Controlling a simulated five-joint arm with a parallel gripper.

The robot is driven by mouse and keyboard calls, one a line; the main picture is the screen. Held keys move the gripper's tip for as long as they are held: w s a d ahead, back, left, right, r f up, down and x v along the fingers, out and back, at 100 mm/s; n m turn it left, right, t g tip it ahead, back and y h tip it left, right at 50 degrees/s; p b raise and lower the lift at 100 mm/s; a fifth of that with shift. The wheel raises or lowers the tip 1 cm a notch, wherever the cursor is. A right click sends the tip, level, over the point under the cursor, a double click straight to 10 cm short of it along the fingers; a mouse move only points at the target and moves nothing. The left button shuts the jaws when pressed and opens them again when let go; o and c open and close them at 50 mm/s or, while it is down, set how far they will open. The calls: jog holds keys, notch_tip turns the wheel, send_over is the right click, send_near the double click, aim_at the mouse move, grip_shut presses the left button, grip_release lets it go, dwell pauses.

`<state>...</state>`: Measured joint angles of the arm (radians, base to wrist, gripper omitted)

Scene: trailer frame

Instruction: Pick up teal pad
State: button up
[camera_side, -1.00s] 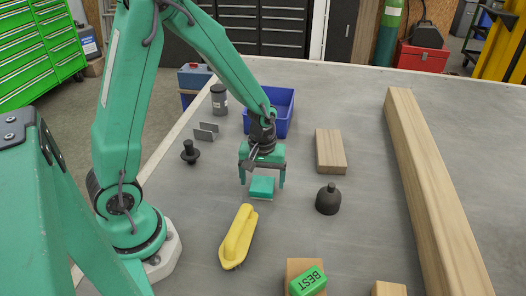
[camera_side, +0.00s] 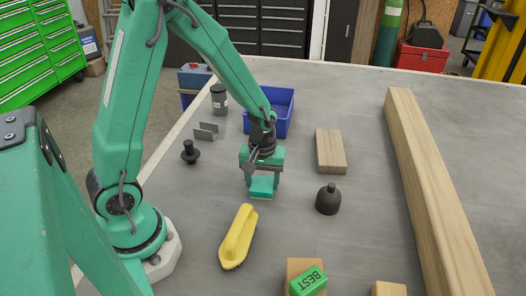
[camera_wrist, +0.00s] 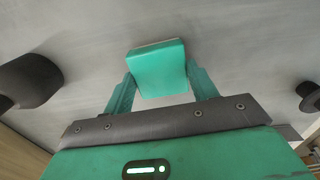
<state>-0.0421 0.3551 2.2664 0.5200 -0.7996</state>
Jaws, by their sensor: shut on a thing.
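The teal pad (camera_side: 261,187) is a small teal block with a pale underside, on or just above the grey table. My gripper (camera_side: 262,187) points down at it with one finger on each side. The fingers are shut on the pad. In the wrist view the pad (camera_wrist: 158,70) sits between the two teal fingertips of my gripper (camera_wrist: 159,84). Whether the pad touches the table cannot be told.
A yellow boat-shaped thing (camera_side: 238,237) lies in front of the pad, and a dark bottle-like thing (camera_side: 328,199) stands to its right. A wood block (camera_side: 330,151) and long beam (camera_side: 436,195) lie farther right. A blue bin (camera_side: 284,108) stands behind. A dark knob (camera_side: 190,152) stands left.

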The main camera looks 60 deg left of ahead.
aim_at(263, 183)
jog(key=shift+r, duration=0.15)
jog(key=shift+r, duration=0.8)
notch_tip(263, 183, up, 2)
jog(key=shift+r, duration=0.1)
jog(key=s+d+r, duration=0.5)
jog(key=d+r, duration=0.2)
jog(key=d, duration=0.3)
jog(key=shift+s, duration=0.25)
jog(key=shift+d, duration=0.1)
